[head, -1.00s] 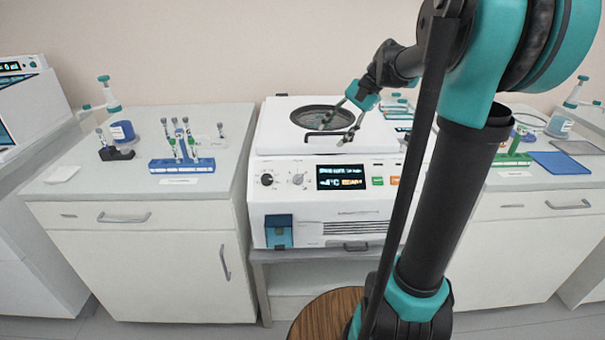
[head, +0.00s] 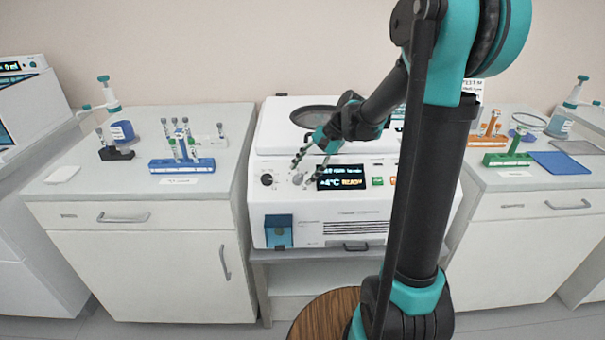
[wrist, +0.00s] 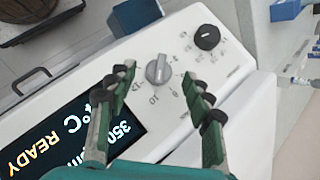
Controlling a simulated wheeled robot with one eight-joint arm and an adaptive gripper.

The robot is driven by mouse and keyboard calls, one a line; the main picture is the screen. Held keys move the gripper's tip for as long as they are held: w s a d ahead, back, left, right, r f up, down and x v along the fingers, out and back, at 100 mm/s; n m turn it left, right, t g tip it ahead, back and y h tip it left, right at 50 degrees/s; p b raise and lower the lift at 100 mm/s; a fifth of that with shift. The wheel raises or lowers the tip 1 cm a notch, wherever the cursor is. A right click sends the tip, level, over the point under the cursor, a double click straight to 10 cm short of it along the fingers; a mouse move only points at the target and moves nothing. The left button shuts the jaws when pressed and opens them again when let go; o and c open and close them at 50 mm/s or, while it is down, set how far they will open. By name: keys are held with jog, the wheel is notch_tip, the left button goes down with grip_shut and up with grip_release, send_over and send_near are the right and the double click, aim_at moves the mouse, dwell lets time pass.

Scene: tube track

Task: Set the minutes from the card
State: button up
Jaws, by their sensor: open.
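The white centrifuge (head: 355,215) stands in the middle with a lit display (head: 342,177), which reads "4°C READY". Its front panel has a black knob (head: 267,179) on the left and a grey knob (head: 298,179) beside it. In the wrist view the grey knob (wrist: 158,70) has a printed scale with 10 and 15 legible. My gripper (head: 309,168) is open in front of the panel; in the wrist view its fingers (wrist: 159,76) appear on either side of the grey knob, apart from it. A white card (head: 472,88) with printed text is partly hidden behind my arm.
A blue rack (head: 182,165) with several tubes stands on the left bench. The right bench holds a green rack (head: 507,159), an orange rack (head: 484,139) and a blue mat (head: 560,163). A blue block (head: 278,232) sits on the centrifuge's lower front.

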jog(key=shift+a+f, duration=0.35)
jog(key=shift+f, duration=0.15)
jog(key=c, duration=1.1)
jog(key=shift+c, duration=0.3)
jog(key=n+h, duration=0.1)
jog(key=n+g+h, duration=0.1)
jog(key=n+h, duration=0.1)
jog(key=shift+w+a+r+n+g, duration=0.15)
jog(key=shift+a+n+g, duration=0.15)
jog(key=shift+a, duration=0.1)
jog(key=shift+w+a+n+g+h, duration=0.1)
jog(key=shift+a+n+g+h, duration=0.1)
jog(key=shift+n+h, duration=0.7)
jog(key=shift+a+n+g+h, duration=0.15)
jog(key=shift+n+g+h, duration=0.05)
jog(key=shift+n+h, duration=0.65)
